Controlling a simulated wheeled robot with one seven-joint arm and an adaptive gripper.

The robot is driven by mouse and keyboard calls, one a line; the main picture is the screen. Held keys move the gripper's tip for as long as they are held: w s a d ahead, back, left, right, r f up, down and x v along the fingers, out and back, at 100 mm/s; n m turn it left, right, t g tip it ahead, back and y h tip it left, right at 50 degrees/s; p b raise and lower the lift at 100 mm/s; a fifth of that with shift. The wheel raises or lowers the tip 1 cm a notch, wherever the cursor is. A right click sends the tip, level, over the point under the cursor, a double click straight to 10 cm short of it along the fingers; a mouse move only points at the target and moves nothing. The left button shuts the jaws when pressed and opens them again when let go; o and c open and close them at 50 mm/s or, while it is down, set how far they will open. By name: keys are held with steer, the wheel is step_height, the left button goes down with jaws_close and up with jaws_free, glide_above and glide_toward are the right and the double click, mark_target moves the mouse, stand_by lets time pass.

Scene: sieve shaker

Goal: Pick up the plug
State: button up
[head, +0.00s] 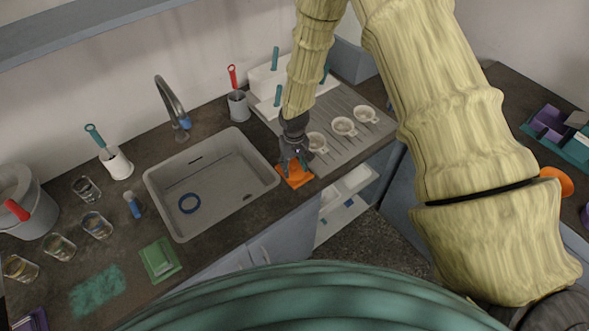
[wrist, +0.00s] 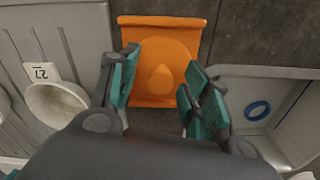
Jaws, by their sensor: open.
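The plug (wrist: 160,78) appears as an orange round piece with a small raised knob, on an orange square tray (wrist: 160,21) of nearly the same colour. In the head view the orange tray (head: 297,179) lies on the counter just right of the sink, partly hidden by my gripper. My gripper (head: 294,161) points down over it. In the wrist view my gripper (wrist: 162,62) is open, with its teal-padded fingers on either side of the knob. Nothing is held. I cannot tell the exact height of the fingertips above the plug.
The sink (head: 211,184) with a blue ring (head: 189,203) inside is left of the tray. A grey drainboard (head: 352,133) with white cups (head: 343,126) is on the right, close to my gripper. A faucet (head: 172,100) rises behind the sink.

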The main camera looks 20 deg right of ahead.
jaws_close()
steer(key=shift+r, duration=0.15)
